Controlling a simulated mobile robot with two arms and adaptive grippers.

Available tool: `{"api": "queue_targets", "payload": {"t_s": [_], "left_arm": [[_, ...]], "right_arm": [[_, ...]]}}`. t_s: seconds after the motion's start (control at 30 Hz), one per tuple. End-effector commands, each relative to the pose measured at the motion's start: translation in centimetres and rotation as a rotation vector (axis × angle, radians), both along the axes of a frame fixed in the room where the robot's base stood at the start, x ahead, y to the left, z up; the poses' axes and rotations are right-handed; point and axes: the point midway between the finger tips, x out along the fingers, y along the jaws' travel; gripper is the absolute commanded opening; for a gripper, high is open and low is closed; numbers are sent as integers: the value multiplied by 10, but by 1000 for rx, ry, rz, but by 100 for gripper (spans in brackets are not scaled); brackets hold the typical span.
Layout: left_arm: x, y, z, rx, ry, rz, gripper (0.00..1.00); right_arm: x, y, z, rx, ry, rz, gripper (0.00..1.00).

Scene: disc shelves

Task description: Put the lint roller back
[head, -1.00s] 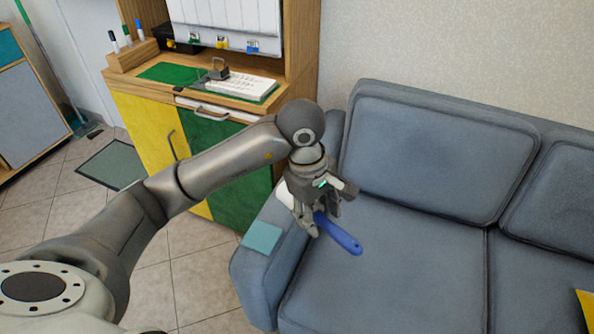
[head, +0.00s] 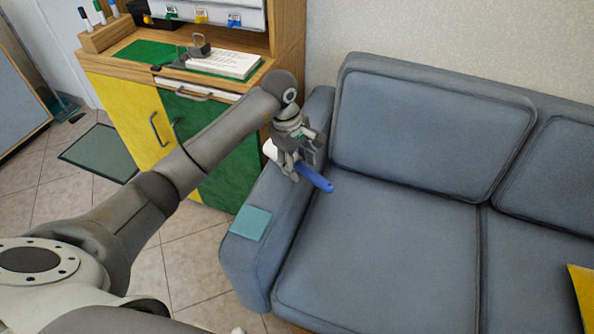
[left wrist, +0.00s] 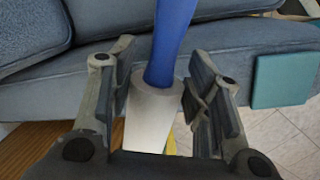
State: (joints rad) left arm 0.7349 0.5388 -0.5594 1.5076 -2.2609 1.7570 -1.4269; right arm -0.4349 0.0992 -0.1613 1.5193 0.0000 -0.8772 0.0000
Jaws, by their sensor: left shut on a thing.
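The lint roller has a blue handle (head: 316,179) and a white roller end (head: 269,150). My left gripper (head: 297,164) is shut on it, over the sofa's left armrest side in the head view. The handle sticks out to the lower right and the white end to the left. In the left wrist view, the blue handle (left wrist: 174,40) points up the picture and the white roller (left wrist: 150,120) lies between the two fingers (left wrist: 160,78). My right gripper is not in view.
A grey-blue sofa (head: 390,240) fills the right, with a teal cloth (head: 250,222) on its armrest. Behind stands a cabinet with yellow (head: 125,115) and green (head: 215,150) doors. Its top holds a paper stack (head: 222,64) and a pen holder (head: 105,36). A mat (head: 100,152) lies on the tiles.

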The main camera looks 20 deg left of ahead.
Motion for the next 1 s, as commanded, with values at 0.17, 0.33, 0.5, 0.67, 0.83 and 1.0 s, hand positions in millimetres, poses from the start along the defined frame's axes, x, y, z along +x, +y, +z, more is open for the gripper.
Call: {"api": "queue_targets", "payload": {"t_s": [0.17,0.33,0.5,0.67,0.83,1.0], "left_arm": [[7,4,-11,-2,2,1,26],[7,4,-36,-3,3,-1,26],[8,5,-42,0,-1,-1,26],[8,6,-42,1,0,-1,26],[8,6,-44,1,0,-1,26],[8,6,-44,1,0,-1,58]], "right_arm": [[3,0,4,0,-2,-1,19],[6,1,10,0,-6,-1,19],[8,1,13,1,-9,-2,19],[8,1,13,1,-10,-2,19],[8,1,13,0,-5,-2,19],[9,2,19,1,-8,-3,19]]}}
